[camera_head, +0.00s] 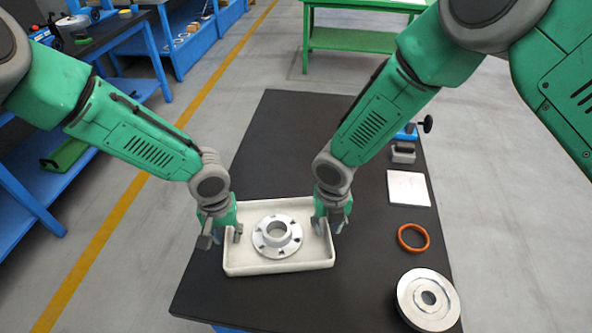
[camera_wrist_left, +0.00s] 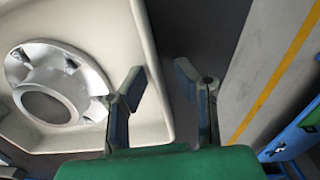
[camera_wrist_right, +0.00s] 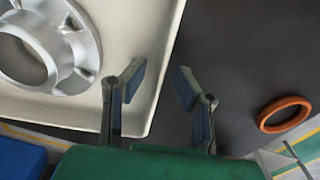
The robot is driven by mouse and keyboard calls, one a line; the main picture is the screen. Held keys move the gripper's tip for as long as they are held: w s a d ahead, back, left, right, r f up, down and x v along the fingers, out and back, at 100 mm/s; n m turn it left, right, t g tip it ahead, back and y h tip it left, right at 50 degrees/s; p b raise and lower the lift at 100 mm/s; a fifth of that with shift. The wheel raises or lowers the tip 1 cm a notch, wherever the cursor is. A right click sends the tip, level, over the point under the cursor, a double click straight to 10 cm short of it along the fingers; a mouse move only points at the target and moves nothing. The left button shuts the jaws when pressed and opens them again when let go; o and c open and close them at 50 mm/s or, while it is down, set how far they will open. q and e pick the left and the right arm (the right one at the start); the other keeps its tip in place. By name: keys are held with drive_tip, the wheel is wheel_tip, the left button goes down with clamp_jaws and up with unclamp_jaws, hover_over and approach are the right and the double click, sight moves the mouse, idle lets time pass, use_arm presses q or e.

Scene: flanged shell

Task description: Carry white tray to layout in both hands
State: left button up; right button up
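The white tray (camera_head: 290,268) lies flat on the dark tabletop, with a silver flanged part (camera_head: 277,237) inside it. My left gripper (camera_head: 222,236) is at the tray's left wall. In the left wrist view its fingers (camera_wrist_left: 160,82) are apart, one inside the tray and one outside, with the wall between them and gaps visible. My right gripper (camera_head: 328,224) is at the right wall. In the right wrist view its fingers (camera_wrist_right: 160,82) likewise stand apart on either side of the wall. The layout is not clearly identifiable.
Right of the tray lie an orange ring (camera_head: 413,238), a round metal disc (camera_head: 428,299), a pale square plate (camera_head: 408,188) and a small grey block with a blue item (camera_head: 404,146). The dark tabletop (camera_head: 290,130) behind the tray is clear. Blue benches stand left.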

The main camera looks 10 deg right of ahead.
use_arm(q)
drive_tip(key=shift+r, duration=0.15)
use_arm(e)
drive_tip(key=shift+r, duration=0.25)
use_arm(q)
wheel_tip(320, 180, up, 12)
use_arm(e)
wheel_tip(320, 180, up, 11)
drive_tip(key=shift+r, duration=0.15)
idle(0.4)
use_arm(q)
drive_tip(key=shift+f, duration=0.2)
